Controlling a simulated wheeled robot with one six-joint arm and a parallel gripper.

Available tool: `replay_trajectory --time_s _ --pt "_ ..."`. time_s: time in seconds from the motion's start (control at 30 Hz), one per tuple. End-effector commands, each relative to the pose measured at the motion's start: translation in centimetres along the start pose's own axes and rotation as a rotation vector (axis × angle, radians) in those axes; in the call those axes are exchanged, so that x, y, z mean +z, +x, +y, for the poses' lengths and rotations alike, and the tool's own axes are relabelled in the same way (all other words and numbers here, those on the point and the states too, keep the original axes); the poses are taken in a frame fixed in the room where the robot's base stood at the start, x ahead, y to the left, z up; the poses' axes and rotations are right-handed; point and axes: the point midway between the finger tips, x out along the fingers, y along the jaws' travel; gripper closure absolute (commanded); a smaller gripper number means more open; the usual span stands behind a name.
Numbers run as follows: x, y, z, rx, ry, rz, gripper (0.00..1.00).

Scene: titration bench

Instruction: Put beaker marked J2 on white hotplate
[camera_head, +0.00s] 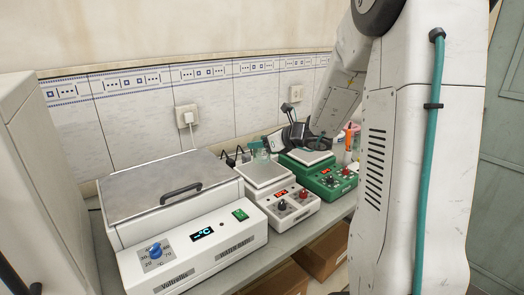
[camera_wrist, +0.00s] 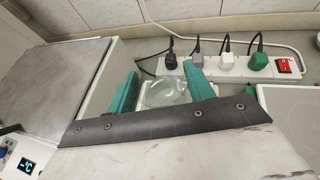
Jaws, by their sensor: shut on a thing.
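My gripper (camera_wrist: 164,82) has teal fingers shut on a clear glass beaker (camera_wrist: 165,95), which sits between them in the wrist view. No marking on it can be read. The white hotplate has a pale square top, a red display and two knobs. Its bare top shows no vessel. The beaker is small and unclear in the head view, and I cannot tell whether it touches the plate.
A white water bath (camera_head: 165,189) with a metal lid stands left of the white hotplate. A green hotplate (camera_head: 318,170) stands close on the right. A power strip (camera_wrist: 230,72) with several plugs and cables lies behind, near the tiled wall.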

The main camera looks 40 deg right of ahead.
Motion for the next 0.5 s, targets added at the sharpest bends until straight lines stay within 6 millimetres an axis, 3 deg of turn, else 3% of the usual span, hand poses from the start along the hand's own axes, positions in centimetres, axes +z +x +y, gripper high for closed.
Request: replay_trajectory --time_s 0.23,0.5 --pt "-2.5 0.9 0.0 0.002 0.003 0.002 0.73" --pt "-2.8 1.0 0.0 0.000 0.001 0.001 0.73"
